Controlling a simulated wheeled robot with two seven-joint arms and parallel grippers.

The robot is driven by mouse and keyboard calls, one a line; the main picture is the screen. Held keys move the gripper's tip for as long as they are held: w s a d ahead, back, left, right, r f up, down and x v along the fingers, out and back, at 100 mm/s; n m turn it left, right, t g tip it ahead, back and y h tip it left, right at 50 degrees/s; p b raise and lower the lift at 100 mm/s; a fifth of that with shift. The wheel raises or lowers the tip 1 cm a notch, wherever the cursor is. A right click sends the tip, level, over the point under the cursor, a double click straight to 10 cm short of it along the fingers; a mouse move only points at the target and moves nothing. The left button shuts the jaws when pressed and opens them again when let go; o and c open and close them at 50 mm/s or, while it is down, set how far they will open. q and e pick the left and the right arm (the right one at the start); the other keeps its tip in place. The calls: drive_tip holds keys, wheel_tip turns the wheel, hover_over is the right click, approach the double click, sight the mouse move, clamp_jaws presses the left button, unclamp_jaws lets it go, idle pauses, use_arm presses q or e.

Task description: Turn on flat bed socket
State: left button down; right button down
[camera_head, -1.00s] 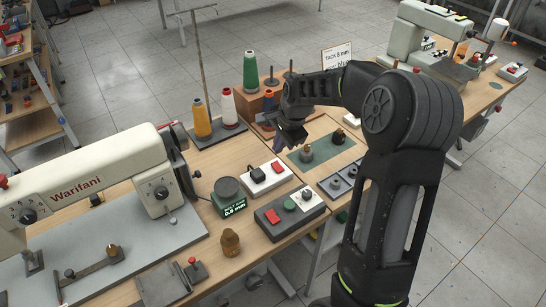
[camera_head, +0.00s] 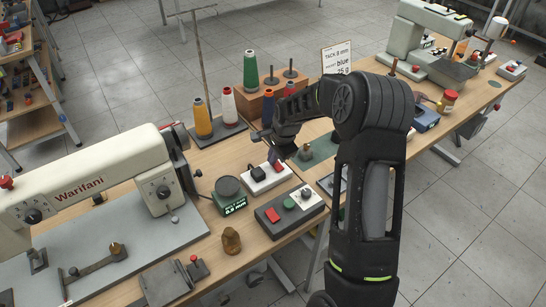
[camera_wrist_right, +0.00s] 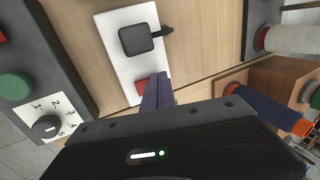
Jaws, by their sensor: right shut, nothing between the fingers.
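A white socket strip (camera_head: 256,187) with a black plug (camera_head: 257,173) and a red switch (camera_head: 278,167) lies on the wooden table right of the flat machine labelled Warifani (camera_head: 85,185). My right gripper (camera_head: 274,160) is shut and empty, its tips close over the red-switch end of the strip. In the right wrist view the shut fingers (camera_wrist_right: 156,90) sit beside the red switch (camera_wrist_right: 142,86) of the strip (camera_wrist_right: 124,75) and partly cover it. I cannot tell whether they touch it, or how the switch is set. My left gripper is not in view.
A grey control box (camera_head: 278,228) with red and green buttons and a dial stands in front of the strip. A dark round device (camera_head: 229,187) is to its left. Thread cones (camera_head: 202,118) stand behind. Another white strip (camera_head: 512,70) lies far right.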

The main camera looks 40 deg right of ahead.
drive_tip(key=shift+w+a+f+g, duration=0.1)
drive_tip(key=shift+w+g, duration=0.1)
drive_tip(key=shift+g, duration=0.1)
drive_tip(key=shift+f, duration=0.1)
drive_tip(key=shift+s, duration=0.2)
drive_tip(key=shift+s, duration=0.7)
drive_tip(key=shift+r, duration=0.2)
